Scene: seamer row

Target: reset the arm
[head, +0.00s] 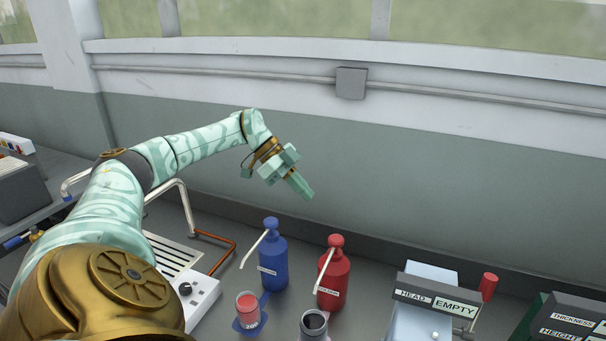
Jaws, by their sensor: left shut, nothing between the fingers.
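My left arm comes in from the left, bent at the elbow and raised over the bench. My left gripper (301,186) is at its end, shut and empty, pointing down to the right. It appears above the blue pump bottle (273,262) and the red pump bottle (333,277) in the picture, apart from both. My right gripper is not in view.
A small red-topped can (248,310) and a dark open cup (314,325) stand in front of the bottles. A device labelled HEAD and EMPTY (422,305) stands at right, beside a dark thickness panel (570,318). A white knobbed unit (197,297) is at left.

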